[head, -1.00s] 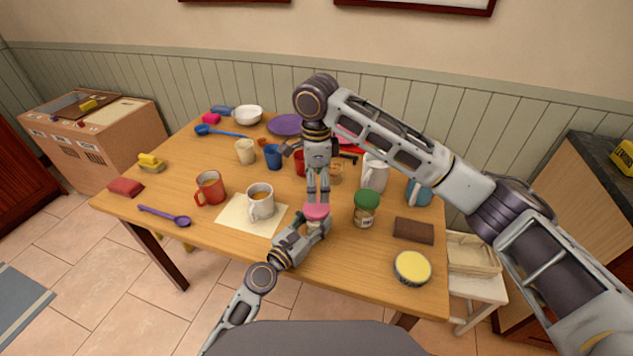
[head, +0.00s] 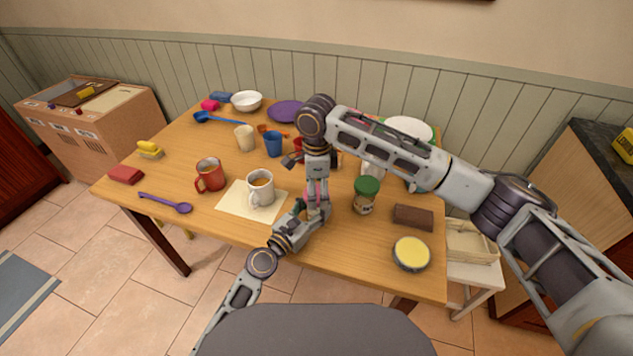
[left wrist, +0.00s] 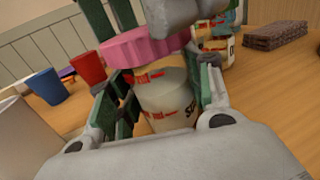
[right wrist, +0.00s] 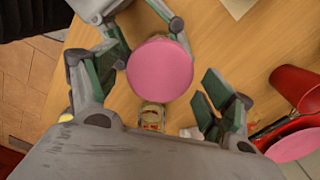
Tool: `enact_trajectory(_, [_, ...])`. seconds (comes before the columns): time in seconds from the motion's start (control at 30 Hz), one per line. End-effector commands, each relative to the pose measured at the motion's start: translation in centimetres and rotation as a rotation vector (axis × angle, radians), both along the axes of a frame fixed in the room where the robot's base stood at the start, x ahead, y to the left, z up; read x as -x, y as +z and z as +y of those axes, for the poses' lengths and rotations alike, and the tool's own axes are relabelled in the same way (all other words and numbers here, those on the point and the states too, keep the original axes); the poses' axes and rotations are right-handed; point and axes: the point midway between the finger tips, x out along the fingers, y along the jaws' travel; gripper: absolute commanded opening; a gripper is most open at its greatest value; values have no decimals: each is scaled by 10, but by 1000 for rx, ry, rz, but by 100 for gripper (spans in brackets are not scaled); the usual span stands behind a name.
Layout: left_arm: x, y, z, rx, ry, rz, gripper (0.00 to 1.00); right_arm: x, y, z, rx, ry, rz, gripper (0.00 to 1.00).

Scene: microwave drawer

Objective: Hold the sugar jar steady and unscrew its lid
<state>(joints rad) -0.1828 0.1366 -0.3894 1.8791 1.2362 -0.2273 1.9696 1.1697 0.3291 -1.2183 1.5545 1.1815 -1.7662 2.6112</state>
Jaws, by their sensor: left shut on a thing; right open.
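The sugar jar (left wrist: 165,100) is a pale jar with red and black lettering, upright near the table's front edge. Its pink lid (right wrist: 160,68) is on top and also shows in the left wrist view (left wrist: 140,45). My left gripper (head: 313,211) is shut around the jar's body below the lid. My right gripper (head: 318,190) points down from above, with its open fingers on either side of the lid in the right wrist view. In the head view the grippers hide most of the jar.
A green-lidded jar (head: 366,195) stands close to the right. A brown block (head: 413,216) and a yellow-topped tin (head: 411,253) are farther right. A white mug (head: 261,190) on a paper sheet (head: 233,205) stands to the left. Cups, including a blue one (head: 273,145), stand behind.

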Motion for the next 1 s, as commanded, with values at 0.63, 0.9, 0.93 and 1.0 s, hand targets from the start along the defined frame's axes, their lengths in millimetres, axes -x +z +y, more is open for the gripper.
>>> enact_trajectory(0.63, [0,0,0,-1,0,1,0,0,-5,0,0,0,-1,53])
enact_trajectory(0.9, [0,0,0,-1,0,1,0,0,-5,0,0,3,-1,32])
enact_trajectory(0.93, [0,0,0,-1,0,1,0,0,-5,0,0,8,-1,32])
enact_trajectory(1.0, [0,0,0,-1,0,1,0,0,-5,0,0,25,0,32])
